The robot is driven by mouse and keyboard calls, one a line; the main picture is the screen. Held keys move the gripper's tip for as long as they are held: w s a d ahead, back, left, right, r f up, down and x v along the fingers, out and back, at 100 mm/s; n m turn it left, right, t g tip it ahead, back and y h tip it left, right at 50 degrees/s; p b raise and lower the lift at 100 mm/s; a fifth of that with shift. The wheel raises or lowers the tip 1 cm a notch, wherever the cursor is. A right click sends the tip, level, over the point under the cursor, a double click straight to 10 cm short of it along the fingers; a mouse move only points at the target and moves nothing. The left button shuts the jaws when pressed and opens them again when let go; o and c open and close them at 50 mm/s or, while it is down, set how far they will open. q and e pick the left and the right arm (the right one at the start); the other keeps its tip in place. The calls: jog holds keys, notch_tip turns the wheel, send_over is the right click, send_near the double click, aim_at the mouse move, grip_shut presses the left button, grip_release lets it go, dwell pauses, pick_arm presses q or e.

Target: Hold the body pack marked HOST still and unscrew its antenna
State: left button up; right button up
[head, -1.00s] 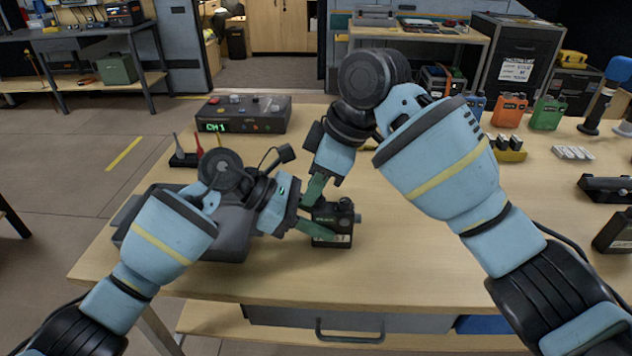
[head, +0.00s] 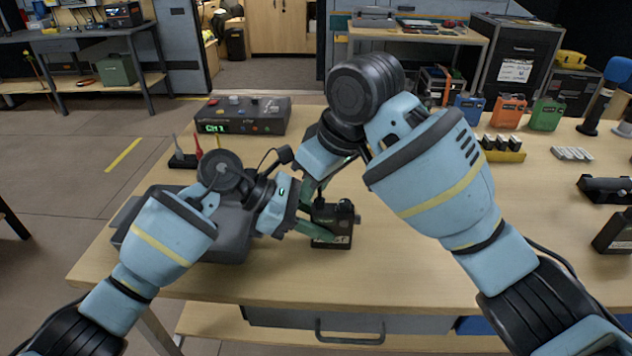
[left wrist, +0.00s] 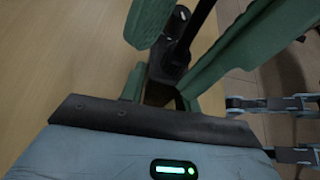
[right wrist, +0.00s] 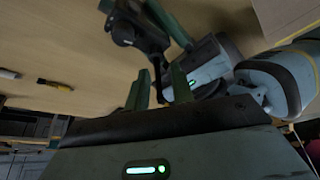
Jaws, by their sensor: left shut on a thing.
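The dark body pack (head: 341,222) stands on the near part of the bench in the head view. Its white label is partly covered and cannot be read in full. My left gripper (head: 322,234) is shut on the pack from the left. My right gripper (head: 308,194) is above and left of the pack, and my wrist partly hides its fingers. In the right wrist view, the pack (right wrist: 122,27) is at the top, and its thin black antenna (right wrist: 157,68) reaches between my open right fingers. The left wrist view shows green fingers around dark parts, hard to separate.
A dark grey case (head: 215,235) lies left of the pack, under my left arm. A control box (head: 243,115) with a green display stands behind. Blue, orange (head: 508,111) and green packs stand at the back right.

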jog(key=shift+m+h, duration=0.3)
jog(key=shift+m, duration=0.8)
jog(key=shift+t, duration=0.3)
jog(key=m+h, duration=0.1)
jog(key=m, duration=0.3)
jog(key=shift+w+d+t, duration=0.1)
jog(key=shift+w+t, duration=0.05)
jog(key=shift+t, duration=0.25)
grip_shut()
jog(key=shift+d, duration=0.1)
jog(key=n+g+y, duration=0.1)
jog(key=n, duration=0.3)
